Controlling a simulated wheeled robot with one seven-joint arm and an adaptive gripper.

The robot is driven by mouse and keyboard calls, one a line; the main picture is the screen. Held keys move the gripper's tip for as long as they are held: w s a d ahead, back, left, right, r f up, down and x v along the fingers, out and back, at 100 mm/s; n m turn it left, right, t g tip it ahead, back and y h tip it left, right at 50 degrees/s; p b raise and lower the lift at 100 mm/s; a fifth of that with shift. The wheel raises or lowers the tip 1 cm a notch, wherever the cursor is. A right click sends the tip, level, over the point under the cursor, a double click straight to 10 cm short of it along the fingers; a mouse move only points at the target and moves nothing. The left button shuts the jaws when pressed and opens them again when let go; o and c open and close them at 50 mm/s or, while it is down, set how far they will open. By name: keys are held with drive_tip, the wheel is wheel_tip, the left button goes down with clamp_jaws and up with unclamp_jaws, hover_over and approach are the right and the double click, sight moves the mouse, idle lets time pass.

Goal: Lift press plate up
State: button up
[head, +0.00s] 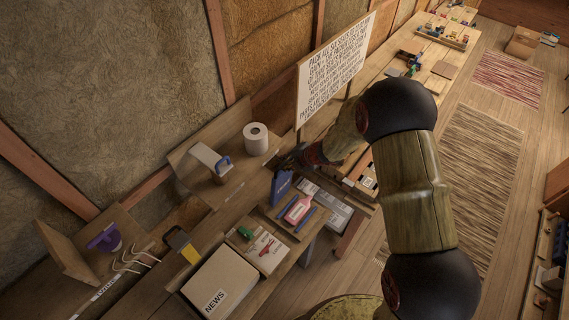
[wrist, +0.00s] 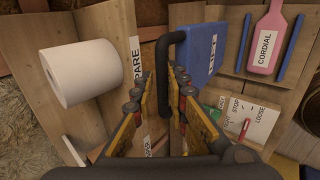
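The thing that best matches the press plate is a blue plate (wrist: 203,46) with a white label and a dark bar handle (wrist: 162,62). I cannot tell for certain that it is the press plate. In the head view the blue plate (head: 281,187) stands tilted on the bench, just below my gripper (head: 290,158). In the wrist view my gripper (wrist: 158,78) has its yellow fingers apart, one on each side of the bar. I cannot tell whether they touch it.
A white paper roll (head: 256,139) stands left of my gripper, beside a white block with a blue handle (head: 212,160). A pink cordial bottle (head: 297,209) lies between blue strips at the right. A lettered sign board (head: 335,68) stands behind. A NEWS box (head: 220,286) sits in front.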

drive_tip(key=shift+o, duration=1.4)
drive_tip(key=shift+s+d, duration=0.1)
drive_tip(key=v, duration=1.1)
drive_tip(key=shift+d+r, duration=0.25)
drive_tip(key=shift+r, duration=0.05)
drive_tip(key=shift+s, duration=0.1)
